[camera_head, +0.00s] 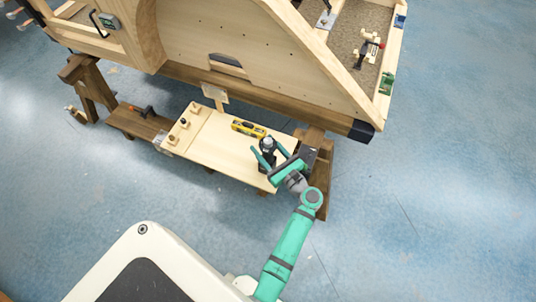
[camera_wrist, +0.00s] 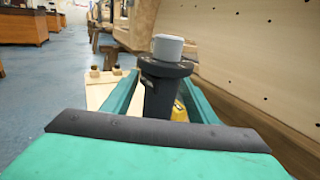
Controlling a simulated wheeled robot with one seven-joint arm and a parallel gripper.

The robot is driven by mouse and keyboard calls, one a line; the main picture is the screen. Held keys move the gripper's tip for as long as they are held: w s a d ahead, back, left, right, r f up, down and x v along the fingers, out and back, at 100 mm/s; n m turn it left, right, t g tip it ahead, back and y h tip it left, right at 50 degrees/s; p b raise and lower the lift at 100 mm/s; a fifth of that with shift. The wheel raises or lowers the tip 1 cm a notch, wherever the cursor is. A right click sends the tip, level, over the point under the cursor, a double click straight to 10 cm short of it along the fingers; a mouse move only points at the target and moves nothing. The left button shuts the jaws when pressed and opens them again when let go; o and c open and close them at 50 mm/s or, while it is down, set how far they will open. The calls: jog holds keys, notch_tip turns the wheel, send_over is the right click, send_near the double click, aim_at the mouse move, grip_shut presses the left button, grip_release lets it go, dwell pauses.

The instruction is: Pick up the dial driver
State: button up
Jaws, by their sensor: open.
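A dark upright tool with a grey cap, which looks like the dial driver (camera_head: 267,145), stands at the right end of the pale wooden board (camera_head: 225,148). In the wrist view the dial driver (camera_wrist: 160,95) shows a dark body, a wider dark collar and a light grey round top. My gripper (camera_head: 268,154) is open around it, with one green finger on each side. In the wrist view my gripper (camera_wrist: 160,88) has its fingers spread past the body. I cannot tell whether either finger touches it. The tool's base is hidden in the wrist view.
A yellow level-like tool (camera_head: 248,128) lies on the board, close behind the dial driver. A large wooden bodyframe (camera_head: 240,50) rises just behind the bench. Blue floor (camera_head: 430,200) is clear at right.

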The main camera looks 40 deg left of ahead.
jog(key=shift+x, duration=1.1)
jog(key=shift+r, duration=0.1)
jog(key=c, duration=1.3)
jog(key=shift+r, duration=14)
